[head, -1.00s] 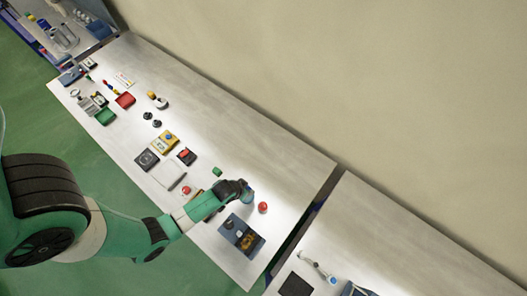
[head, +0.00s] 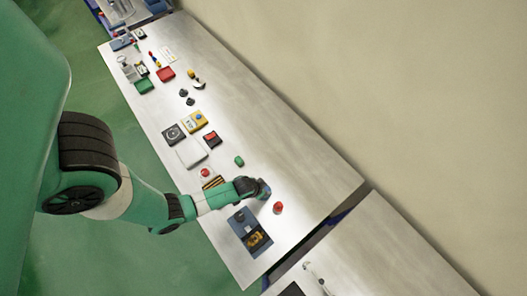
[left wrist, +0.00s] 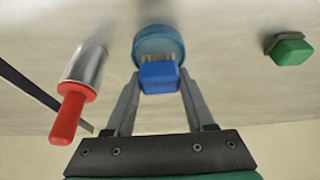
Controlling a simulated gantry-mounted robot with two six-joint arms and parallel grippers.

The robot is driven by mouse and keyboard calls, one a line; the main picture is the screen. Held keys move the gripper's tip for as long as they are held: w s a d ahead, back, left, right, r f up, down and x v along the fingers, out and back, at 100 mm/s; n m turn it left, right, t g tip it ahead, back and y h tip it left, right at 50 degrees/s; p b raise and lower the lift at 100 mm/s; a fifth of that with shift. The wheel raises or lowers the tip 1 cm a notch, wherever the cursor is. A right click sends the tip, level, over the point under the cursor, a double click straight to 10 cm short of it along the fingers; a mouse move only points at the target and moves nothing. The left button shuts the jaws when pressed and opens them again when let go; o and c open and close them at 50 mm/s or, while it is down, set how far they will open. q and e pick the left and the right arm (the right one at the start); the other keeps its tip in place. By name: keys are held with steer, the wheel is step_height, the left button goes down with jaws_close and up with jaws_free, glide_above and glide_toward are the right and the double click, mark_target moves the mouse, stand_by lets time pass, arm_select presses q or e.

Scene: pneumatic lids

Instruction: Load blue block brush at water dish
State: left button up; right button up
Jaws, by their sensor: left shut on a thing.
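The blue block brush (left wrist: 158,77) is held between the two fingertips of my left gripper (left wrist: 157,90) in the left wrist view. Pale bristles show at its far side. The round light-blue water dish (left wrist: 158,42) is directly beyond the brush, and the brush overlaps its near rim in the picture. I cannot tell whether the bristles touch the water. In the head view my left gripper (head: 263,189) is low over the table by the dish, which it mostly hides. My right gripper is not seen.
A red-handled metal cylinder (left wrist: 80,85) stands close on one side, and a green block (left wrist: 288,48) on the other. In the head view a dark blue tray (head: 247,232) lies nearby at the table's front. The table's back half is clear.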

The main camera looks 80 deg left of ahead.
arm_select(q)
steer(key=shift+f+b, duration=0.45)
steer(key=shift+f, duration=0.15)
stand_by(1.6)
step_height(320, 180, up, 6)
steer(key=p, duration=0.5)
steer(key=shift+f, duration=0.25)
steer(key=shift+r, duration=0.85)
